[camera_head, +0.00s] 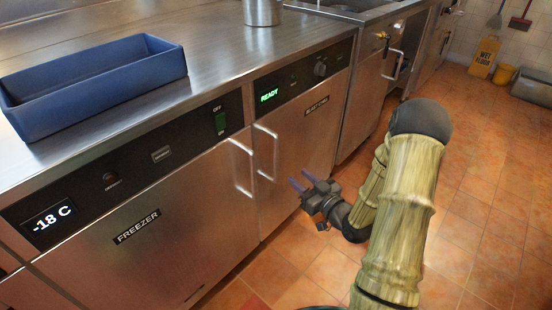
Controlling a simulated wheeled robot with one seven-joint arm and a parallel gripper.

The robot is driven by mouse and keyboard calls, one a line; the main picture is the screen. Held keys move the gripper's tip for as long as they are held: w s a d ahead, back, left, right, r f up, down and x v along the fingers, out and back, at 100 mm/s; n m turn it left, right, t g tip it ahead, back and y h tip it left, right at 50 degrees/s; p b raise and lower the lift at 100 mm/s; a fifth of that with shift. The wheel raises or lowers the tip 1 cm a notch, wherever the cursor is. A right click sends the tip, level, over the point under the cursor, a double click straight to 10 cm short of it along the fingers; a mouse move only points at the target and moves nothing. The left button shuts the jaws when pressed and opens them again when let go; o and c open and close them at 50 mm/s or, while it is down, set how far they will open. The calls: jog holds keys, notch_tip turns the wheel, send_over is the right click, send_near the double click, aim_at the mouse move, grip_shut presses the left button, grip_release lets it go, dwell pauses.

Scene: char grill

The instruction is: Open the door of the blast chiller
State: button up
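The blast chiller door (297,150) is a steel front, closed, right of the freezer. Its vertical bar handle (267,152) is at the door's left edge. Above it is a dark panel with a green "READY" display (270,95) and a knob (320,69). A small label (316,106) on the door seems to read "BLAST CHILL". My gripper (299,184) is in front of the lower part of this door, to the right of and a little below the handle. Its two fingers are spread apart with nothing between them. It appears clear of the handle; the exact gap to the door is unclear.
The freezer (150,235), with its own handle (242,167) close beside the chiller handle, is on the left. A blue bin (95,85) and a metal pot (262,12) stand on the counter. Tiled floor (480,200) is open at right; a yellow wet-floor sign (484,58) stands far back.

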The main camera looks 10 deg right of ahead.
aim_at(278, 159)
jog(key=b+x, duration=0.2)
jog(key=x, duration=1)
jog(key=shift+w+a, duration=0.15)
jog(key=shift+w, duration=0.05)
jog(key=shift+c, duration=0.3)
grip_shut()
